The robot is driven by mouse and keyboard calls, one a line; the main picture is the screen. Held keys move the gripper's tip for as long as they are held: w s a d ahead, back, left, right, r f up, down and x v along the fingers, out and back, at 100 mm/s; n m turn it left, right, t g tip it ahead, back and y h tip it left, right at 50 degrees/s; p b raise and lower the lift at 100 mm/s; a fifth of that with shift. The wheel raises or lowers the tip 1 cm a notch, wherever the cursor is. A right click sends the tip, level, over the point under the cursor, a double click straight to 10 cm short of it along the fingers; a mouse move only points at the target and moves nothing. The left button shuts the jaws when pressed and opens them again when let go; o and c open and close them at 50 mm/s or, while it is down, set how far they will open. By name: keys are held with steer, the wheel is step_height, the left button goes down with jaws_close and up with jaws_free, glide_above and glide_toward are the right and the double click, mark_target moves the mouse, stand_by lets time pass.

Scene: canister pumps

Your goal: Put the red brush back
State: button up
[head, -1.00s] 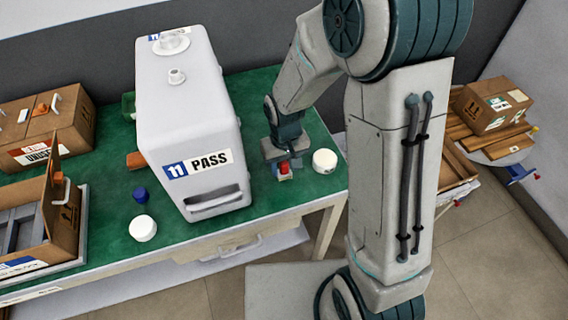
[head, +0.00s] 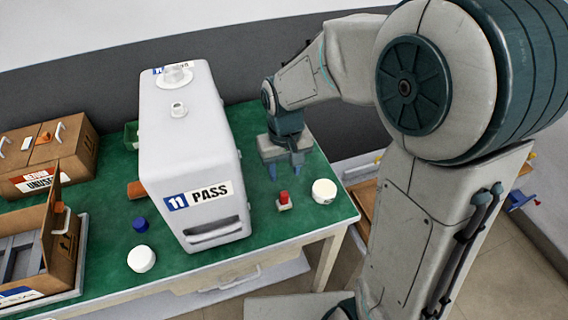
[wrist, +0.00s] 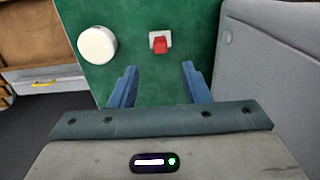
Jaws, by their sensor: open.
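A small red block on a pale square base (head: 283,201), which looks like the red brush, stands on the green tabletop to the right of the large white canister (head: 185,130). It also shows in the wrist view (wrist: 160,43), beyond my fingertips. My gripper (head: 285,170) is behind it and raised above the table. In the wrist view my gripper (wrist: 159,70) has its blue fingers apart with nothing between them. The red piece is apart from the fingers. I cannot make out bristles.
A round white lid (head: 324,191) stands close to the right of the red piece. A second white lid (head: 141,259), a blue cap (head: 140,224) and an orange-brown block (head: 136,189) lie left of the canister. Cardboard boxes (head: 62,160) fill the table's left. The canister's grey side borders the wrist view.

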steer(key=s+d+r+m+t, duration=0.3)
steer(key=s+d+r, duration=0.5)
steer(key=s+d, duration=0.3)
steer(key=shift+s+d, duration=0.35)
steer(key=shift+s, duration=0.2)
stand_by(0.8)
